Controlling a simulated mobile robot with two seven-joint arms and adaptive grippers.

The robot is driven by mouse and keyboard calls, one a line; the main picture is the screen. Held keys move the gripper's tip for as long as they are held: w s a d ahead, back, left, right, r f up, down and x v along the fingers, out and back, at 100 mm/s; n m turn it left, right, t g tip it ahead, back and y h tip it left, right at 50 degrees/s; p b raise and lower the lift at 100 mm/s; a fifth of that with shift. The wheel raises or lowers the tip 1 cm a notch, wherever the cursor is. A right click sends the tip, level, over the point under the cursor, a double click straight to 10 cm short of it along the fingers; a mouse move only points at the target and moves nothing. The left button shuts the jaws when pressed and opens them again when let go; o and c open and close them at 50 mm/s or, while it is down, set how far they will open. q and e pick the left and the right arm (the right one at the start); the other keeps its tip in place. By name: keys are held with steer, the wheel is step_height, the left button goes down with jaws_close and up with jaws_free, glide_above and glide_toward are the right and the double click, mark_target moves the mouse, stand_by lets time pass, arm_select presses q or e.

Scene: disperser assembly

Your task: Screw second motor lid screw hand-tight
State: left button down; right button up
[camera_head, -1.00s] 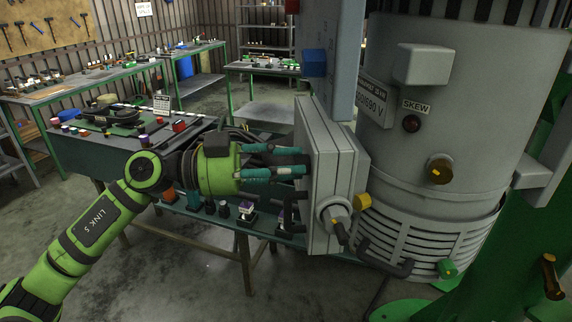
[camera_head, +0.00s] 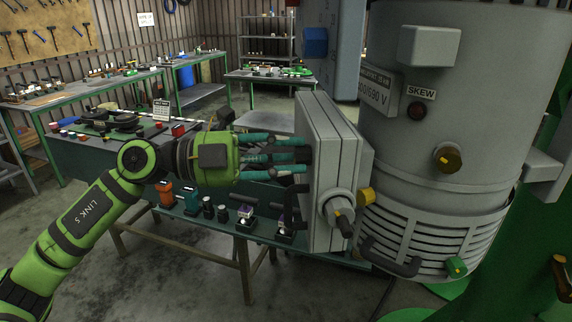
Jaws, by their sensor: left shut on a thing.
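The large grey motor (camera_head: 445,140) stands at the right, with a label plate, a SKEW sign and a brass plug on its side. Its grey box with the lid (camera_head: 322,185) faces left. My left gripper (camera_head: 305,158) comes in from the left with its teal fingers against the lid's face. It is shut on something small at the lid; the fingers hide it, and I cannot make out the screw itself. My right gripper is not in view.
A green-topped bench (camera_head: 225,222) with small tools and parts stands behind my left arm. More workbenches (camera_head: 90,88) line the back wall. Bare concrete floor shows at lower left.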

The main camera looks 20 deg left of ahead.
arm_select(q)
steer(key=m+b, duration=0.3)
steer(key=m, duration=0.1)
steer(key=shift+f+m, duration=0.1)
steer(key=shift+m, duration=0.2)
steer(key=m+b, duration=0.2)
steer(key=m, duration=0.1)
steer(key=shift+m, duration=0.3)
steer(key=m+b, duration=0.3)
steer(key=m, duration=0.1)
steer(key=shift+r, duration=0.2)
steer(key=shift+r+m+b, duration=0.15)
steer(key=shift+m+b, duration=0.7)
steer(key=shift+m, duration=0.55)
steer(key=shift+a, duration=0.1)
steer(key=c, duration=0.9)
jaws_free()
